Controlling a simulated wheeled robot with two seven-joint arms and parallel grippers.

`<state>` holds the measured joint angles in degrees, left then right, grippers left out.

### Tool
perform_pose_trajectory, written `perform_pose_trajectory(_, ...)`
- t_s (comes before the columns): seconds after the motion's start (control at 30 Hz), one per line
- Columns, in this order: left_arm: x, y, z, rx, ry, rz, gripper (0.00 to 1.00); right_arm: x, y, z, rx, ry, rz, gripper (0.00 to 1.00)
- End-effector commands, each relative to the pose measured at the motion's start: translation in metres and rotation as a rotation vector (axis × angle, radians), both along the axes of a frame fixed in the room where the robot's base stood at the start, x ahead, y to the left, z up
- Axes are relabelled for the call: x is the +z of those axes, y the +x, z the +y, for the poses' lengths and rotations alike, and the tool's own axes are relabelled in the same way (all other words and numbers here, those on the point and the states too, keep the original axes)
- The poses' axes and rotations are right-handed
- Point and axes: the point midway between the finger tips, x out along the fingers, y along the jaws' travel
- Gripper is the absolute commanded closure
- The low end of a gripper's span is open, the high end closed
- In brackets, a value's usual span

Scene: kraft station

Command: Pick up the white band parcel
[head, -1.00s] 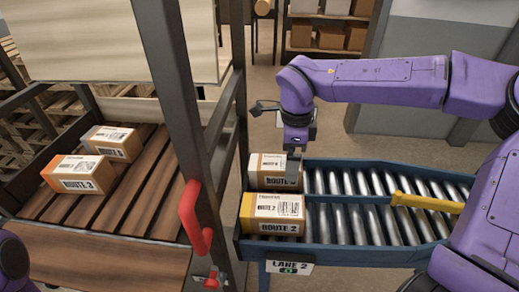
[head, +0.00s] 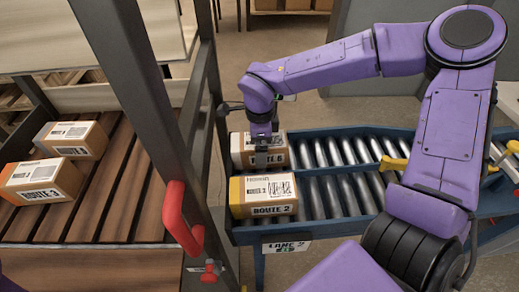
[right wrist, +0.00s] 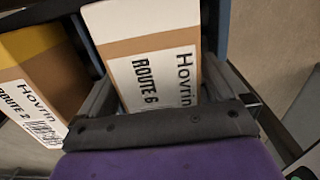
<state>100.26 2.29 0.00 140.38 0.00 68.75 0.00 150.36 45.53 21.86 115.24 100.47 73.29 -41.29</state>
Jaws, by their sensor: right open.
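The white band parcel (head: 238,143) is a brown box with a white band at one end. It rests on the roller conveyor, behind the yellow band parcel. My right gripper (head: 263,158) is over it in the head view and hides part of its top. In the right wrist view the white band parcel (right wrist: 145,18) shows a ROUTE 6 label. The open right gripper (right wrist: 160,85) has one finger along each side of it; I cannot tell whether they touch it. My left gripper is not in view.
The yellow band parcel (head: 264,195), labelled ROUTE 2, stands close beside it. The blue conveyor (head: 330,230) has free rollers to the right and a yellow bar (head: 393,163). A dark post (head: 125,90) with a red handle (head: 180,220) stands left. Two parcels (head: 40,180) lie on the wooden slats.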

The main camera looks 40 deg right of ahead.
Motion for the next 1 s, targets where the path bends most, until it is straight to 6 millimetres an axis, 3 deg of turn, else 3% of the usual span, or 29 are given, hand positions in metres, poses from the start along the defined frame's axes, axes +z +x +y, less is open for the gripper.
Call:
perform_pose_trajectory(0.23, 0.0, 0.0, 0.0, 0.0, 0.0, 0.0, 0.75, -0.004, 0.0, 0.0, -0.001, 0.0, -0.001, 0.0)
perform_pose_trajectory(0.27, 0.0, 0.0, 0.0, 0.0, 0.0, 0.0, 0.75, -0.004, 0.0, 0.0, -0.001, 0.0, -0.001, 0.06)
perform_pose_trajectory(0.43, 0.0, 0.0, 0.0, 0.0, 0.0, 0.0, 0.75, -0.003, 0.0, 0.0, 0.0, 0.0, -0.001, 0.62)
perform_pose_trajectory(0.77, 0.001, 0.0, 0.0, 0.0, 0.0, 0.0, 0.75, 0.002, 0.001, 0.0, 0.0, 0.0, -0.004, 0.63)
perform_pose_trajectory(0.97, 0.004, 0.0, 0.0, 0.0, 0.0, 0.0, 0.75, 0.032, 0.001, 0.0, 0.001, 0.001, -0.006, 0.63)
perform_pose_trajectory(1.0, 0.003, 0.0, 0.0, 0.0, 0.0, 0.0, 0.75, 0.038, -0.006, 0.002, 0.002, 0.003, -0.007, 0.63)
